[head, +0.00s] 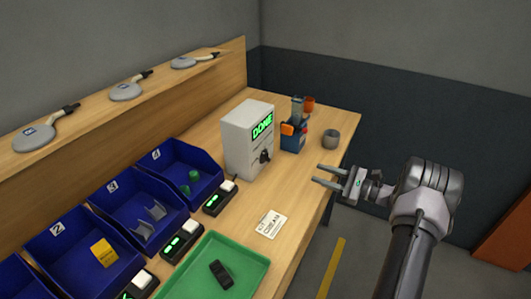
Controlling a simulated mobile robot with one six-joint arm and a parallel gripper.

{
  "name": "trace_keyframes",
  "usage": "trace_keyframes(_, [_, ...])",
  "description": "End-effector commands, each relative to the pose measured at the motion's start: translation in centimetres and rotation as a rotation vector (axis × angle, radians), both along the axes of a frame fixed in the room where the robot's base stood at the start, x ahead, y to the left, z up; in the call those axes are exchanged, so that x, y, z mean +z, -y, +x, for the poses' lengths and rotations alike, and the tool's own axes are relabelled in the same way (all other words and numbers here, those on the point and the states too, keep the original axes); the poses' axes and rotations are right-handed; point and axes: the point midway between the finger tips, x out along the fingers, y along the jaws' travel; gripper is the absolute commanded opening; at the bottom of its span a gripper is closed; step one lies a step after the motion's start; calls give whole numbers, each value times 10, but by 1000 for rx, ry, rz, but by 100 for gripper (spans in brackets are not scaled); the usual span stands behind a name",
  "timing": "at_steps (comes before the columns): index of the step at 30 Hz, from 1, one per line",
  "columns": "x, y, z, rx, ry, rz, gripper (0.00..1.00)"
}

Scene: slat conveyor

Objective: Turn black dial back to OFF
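The black dial (265,156) is on the front of a pale grey box (239,142) on the workbench. The box has a lit green display (262,127) that reads DONE. Markings around the dial are too small to read, and I cannot tell which way its pointer faces. My gripper (316,174) is open, with its two fingers apart and nothing between them. It is to the right of the dial, near the bench's right edge, pointing left and apart from the box.
A blue device (293,136) with orange parts and a grey cup (331,139) stand right of the box. A white card (272,223) and a green tray (245,262) holding a black object (221,273) lie in front. Blue bins (197,157) line the left.

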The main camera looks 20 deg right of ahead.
Motion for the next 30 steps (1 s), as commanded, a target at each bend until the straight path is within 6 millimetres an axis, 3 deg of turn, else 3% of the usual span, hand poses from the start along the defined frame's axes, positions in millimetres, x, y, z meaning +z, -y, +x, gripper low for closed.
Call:
trace_keyframes(5, [-3,-19,24,0,3,5,34])
trace_keyframes(12, [-5,-65,82,3,1,2,34])
trace_keyframes(18, [-4,-94,119,1,0,4,34])
trace_keyframes(24, [-2,-105,134,-1,0,5,34])
trace_keyframes(30, [-1,-106,136,-1,-1,3,34])
